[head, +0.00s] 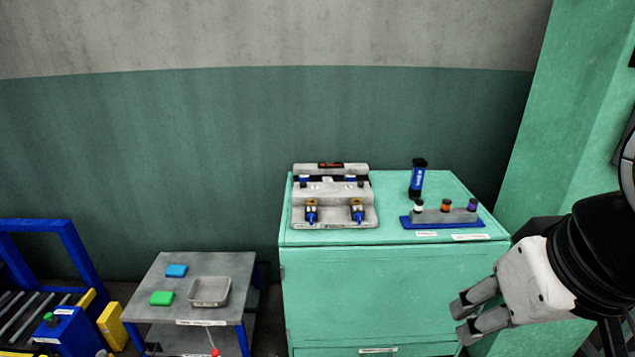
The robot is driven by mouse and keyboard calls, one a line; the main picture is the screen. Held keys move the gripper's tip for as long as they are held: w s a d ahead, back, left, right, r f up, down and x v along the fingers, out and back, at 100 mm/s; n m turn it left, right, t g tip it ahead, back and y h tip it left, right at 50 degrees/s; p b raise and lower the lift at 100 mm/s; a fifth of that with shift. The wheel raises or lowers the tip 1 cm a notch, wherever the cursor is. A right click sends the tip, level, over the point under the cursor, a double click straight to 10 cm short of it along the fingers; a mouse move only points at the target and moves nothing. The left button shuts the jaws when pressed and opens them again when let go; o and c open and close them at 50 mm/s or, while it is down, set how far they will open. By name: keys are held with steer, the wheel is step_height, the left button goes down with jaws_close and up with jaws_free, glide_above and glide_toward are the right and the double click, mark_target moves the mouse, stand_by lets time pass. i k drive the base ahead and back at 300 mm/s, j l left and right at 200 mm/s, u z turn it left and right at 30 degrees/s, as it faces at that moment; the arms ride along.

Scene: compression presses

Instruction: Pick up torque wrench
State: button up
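I cannot identify a torque wrench for certain. A blue and black upright tool (417,178) stands at the back of the green cabinet top, right of centre, and may be it. My gripper (462,321) is at the lower right, in front of the cabinet and below its top. Its two grey fingers point left and stand apart with nothing between them. The upright tool is well above and left of my gripper in the picture, and nothing touches it.
The green cabinet (375,290) also carries a grey press fixture (333,198) and a blue-based rack (443,217) with coloured knobs. A grey side table (190,265) holds a tray (209,291) and blue and green blocks. A green pillar (560,110) rises at right.

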mark_target(415, 190)
steer(key=i+z, duration=0.4)
steer(key=i, duration=1.45)
